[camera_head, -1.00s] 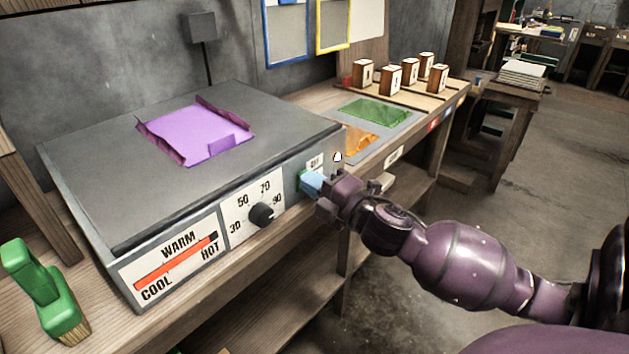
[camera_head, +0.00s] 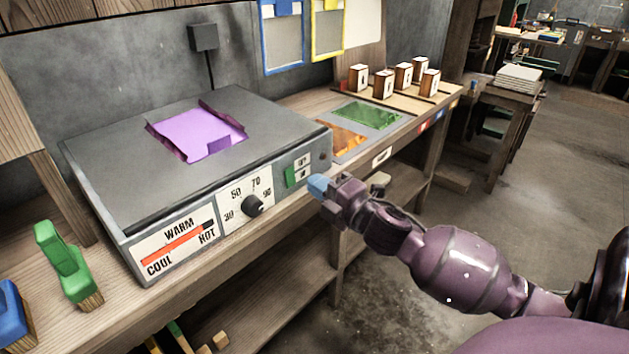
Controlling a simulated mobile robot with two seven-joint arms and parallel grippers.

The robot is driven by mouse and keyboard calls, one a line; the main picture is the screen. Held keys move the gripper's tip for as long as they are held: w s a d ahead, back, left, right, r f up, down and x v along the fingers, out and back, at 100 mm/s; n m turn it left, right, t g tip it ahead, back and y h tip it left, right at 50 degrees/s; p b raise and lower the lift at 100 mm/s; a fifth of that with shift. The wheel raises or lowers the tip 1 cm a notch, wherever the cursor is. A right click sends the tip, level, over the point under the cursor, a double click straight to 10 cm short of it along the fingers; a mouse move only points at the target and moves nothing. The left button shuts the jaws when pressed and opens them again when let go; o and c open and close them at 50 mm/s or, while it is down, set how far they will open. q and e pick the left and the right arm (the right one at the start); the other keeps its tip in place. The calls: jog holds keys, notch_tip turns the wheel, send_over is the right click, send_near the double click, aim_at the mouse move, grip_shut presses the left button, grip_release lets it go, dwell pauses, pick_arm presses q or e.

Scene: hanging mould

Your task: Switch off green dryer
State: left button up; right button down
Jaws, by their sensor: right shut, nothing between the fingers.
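The dryer is a wide grey box (camera_head: 100,190) on the wooden bench, with a purple sheet (camera_head: 200,130) on its top. Its front has a COOL-WARM-HOT gauge (camera_head: 172,248) with the red bar reaching close to HOT. A black dial knob (camera_head: 252,205) sits among numbers from 30 to 90. At the front's right end is a small green switch (camera_head: 291,177) beside two small labels; its position is hard to tell. My right gripper (camera_head: 318,186), blue-tipped, is shut and empty, just right of the switch and apart from it. My left gripper is not in view.
A green-handled brush (camera_head: 65,265) and a blue object (camera_head: 12,315) stand at the bench's left. Green (camera_head: 368,115) and orange (camera_head: 345,138) sheets lie right of the dryer, with several wooden blocks (camera_head: 384,84) behind. Open floor lies to the right.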

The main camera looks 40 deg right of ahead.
pick_arm(q)
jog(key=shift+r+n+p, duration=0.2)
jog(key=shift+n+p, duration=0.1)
jog(key=shift+p, duration=0.45)
pick_arm(e)
jog(key=s, duration=0.8)
jog(key=shift+d+r, duration=0.4)
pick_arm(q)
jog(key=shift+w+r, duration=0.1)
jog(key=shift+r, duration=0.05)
pick_arm(e)
jog(key=shift+s, duration=0.1)
pick_arm(q)
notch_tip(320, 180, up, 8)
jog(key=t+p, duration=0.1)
jog(key=p, duration=0.9)
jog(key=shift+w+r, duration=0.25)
pick_arm(e)
jog(key=s+a+f+m+g, duration=0.4)
jog(key=s+a+f+m, duration=0.2)
jog(key=s+f+m, duration=0.2)
jog(key=s+a+f+m+g+h, duration=0.1)
jog(key=s+a+f+m+g, duration=0.3)
jog(key=s+a+f+m, duration=0.2)
jog(key=s+f+m, duration=0.2)
jog(key=s+m, duration=0.2)
jog(key=s, duration=0.2)
jog(key=shift+s+h, duration=0.3)
jog(key=shift+s, duration=0.05)
